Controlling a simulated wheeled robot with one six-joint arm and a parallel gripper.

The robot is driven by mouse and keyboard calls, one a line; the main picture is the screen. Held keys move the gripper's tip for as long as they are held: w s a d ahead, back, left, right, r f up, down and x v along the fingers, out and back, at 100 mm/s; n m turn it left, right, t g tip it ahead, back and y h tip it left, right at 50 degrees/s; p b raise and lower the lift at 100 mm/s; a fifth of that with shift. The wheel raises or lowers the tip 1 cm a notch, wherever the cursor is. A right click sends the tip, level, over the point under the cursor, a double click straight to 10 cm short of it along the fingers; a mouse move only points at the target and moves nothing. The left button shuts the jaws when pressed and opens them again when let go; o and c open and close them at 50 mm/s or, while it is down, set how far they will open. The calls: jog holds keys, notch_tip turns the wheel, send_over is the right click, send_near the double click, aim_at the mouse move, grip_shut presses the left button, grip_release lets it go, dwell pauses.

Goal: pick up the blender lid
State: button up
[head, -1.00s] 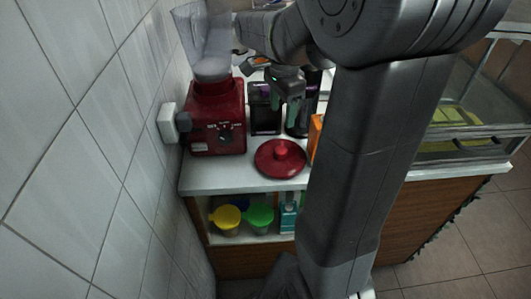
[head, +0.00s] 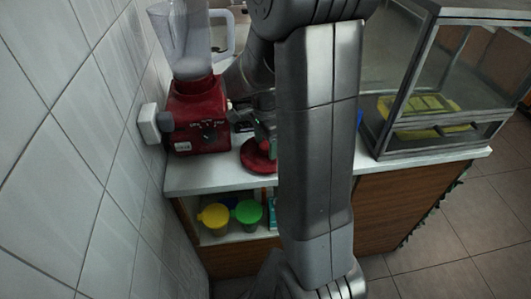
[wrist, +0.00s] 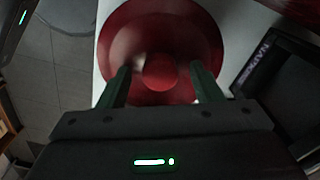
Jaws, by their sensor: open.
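The blender lid (head: 257,158) is a round dark-red disc with a raised knob, lying on the white counter right of the red blender. My arm hides its right part in the head view. In the wrist view the lid (wrist: 205,40) fills the upper middle, and its knob (wrist: 160,72) stands between my two fingers. My gripper (wrist: 162,76) is open, with one green finger on each side of the knob and a gap to each. In the head view my gripper (head: 265,140) is directly over the lid, partly hidden by my arm. Whether the fingers touch the lid cannot be told.
The red blender (head: 198,112) with its clear jug (head: 190,40) stands on the counter (head: 215,178) by the tiled wall. A glass display case (head: 420,90) is at the right. Yellow (head: 214,216) and green (head: 247,212) lidded cups sit on the shelf below. A dark box (wrist: 285,85) is beside the lid.

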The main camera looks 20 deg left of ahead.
jog(key=c, duration=1.1)
